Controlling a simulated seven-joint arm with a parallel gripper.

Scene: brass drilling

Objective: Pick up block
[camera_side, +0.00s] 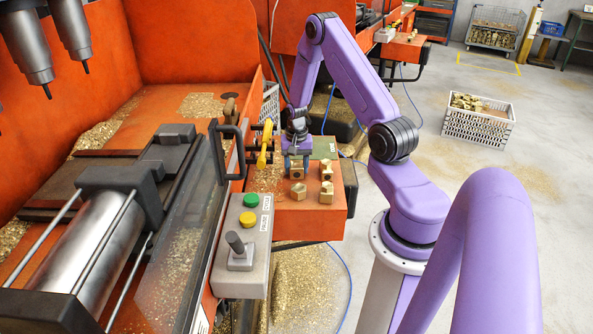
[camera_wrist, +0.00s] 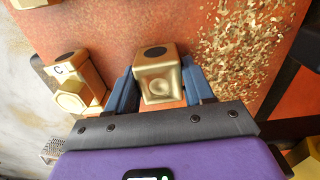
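Several brass blocks stand on the orange table (camera_side: 312,220). One brass block (camera_wrist: 157,78) is between the two blue fingers of my gripper (camera_wrist: 158,92) in the wrist view. Another brass block (camera_wrist: 77,82) marked "C" stands to the left in the wrist view.
Brass chips (camera_wrist: 235,45) lie right of the block in the wrist view. A control box (camera_side: 243,235) with green and yellow buttons and a lever stands at the table's left. A yellow-handled tool (camera_side: 264,145) is beside my gripper. A white crate (camera_side: 478,122) stands on the floor.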

